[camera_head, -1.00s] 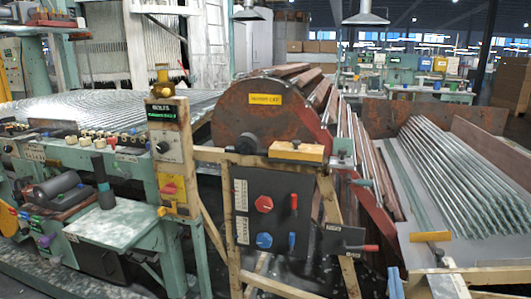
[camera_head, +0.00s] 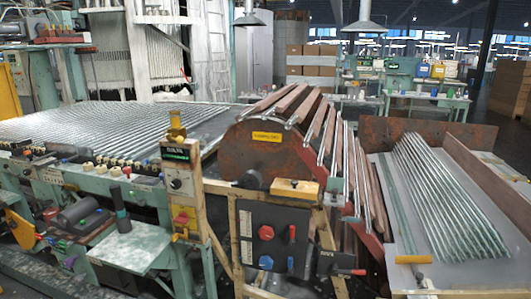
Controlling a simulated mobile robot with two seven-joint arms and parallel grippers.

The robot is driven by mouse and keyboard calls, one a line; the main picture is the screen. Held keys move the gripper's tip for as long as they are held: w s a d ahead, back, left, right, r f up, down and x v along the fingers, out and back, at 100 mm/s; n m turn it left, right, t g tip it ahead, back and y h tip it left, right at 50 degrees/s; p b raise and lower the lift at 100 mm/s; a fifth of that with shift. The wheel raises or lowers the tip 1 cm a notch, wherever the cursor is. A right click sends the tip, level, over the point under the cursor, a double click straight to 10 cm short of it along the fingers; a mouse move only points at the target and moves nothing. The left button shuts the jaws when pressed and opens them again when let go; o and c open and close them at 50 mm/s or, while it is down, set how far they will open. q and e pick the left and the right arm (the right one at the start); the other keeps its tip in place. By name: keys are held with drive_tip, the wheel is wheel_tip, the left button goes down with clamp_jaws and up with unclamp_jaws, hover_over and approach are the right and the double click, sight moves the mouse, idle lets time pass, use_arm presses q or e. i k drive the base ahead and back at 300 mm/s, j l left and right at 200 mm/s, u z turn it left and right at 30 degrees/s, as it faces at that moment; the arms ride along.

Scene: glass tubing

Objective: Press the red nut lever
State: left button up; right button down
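A dark control panel (camera_head: 277,216) stands in front of the rusty drum in the head view. It carries a red knob (camera_head: 266,232), a blue knob (camera_head: 265,262) and an upright red lever (camera_head: 292,233) with a blue tip below it. A small dark box (camera_head: 327,262) is fixed to the frame right of the panel. A lever with a red handle (camera_head: 353,271) sticks out from the box to the right. The label on the box is too small to read surely. Neither gripper is in view.
The rusty drum (camera_head: 245,155) carries wooden slats and tubes. A green machine (camera_head: 65,195) with small controls stands at left. A yellow post (camera_head: 183,200) with a red switch is left of the panel. Glass tubes (camera_head: 445,195) lie in a tray at right.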

sight(292, 240)
drive_tip(key=i+j, duration=0.2)
drive_tip(key=i, duration=0.3)
drive_tip(key=i+j, duration=0.2)
drive_tip(key=i, duration=0.3)
drive_tip(key=i+j, duration=0.15)
drive_tip(key=i, duration=0.35)
